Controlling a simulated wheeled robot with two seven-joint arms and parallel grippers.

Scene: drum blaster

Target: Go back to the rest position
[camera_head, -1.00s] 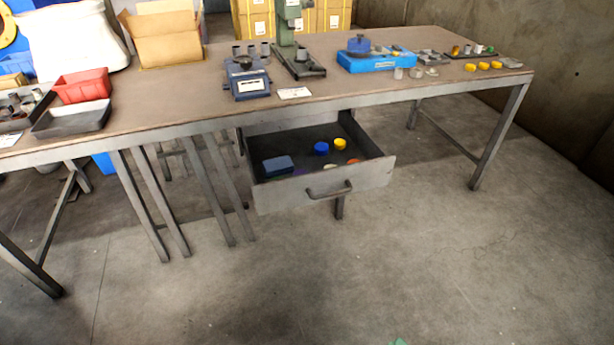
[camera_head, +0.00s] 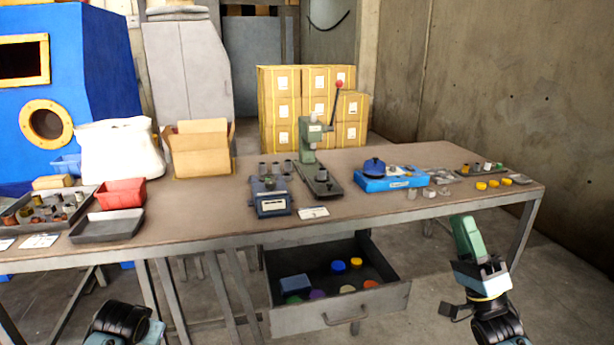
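My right arm rises at the lower right, in front of the workbench.
On the bench stand a green press (camera_head: 309,150), a blue scale (camera_head: 271,204), a blue tray (camera_head: 393,180), a red bin (camera_head: 122,193) and a cardboard box (camera_head: 200,150). The open drawer juts out between my arms. Bare floor shows at the right.

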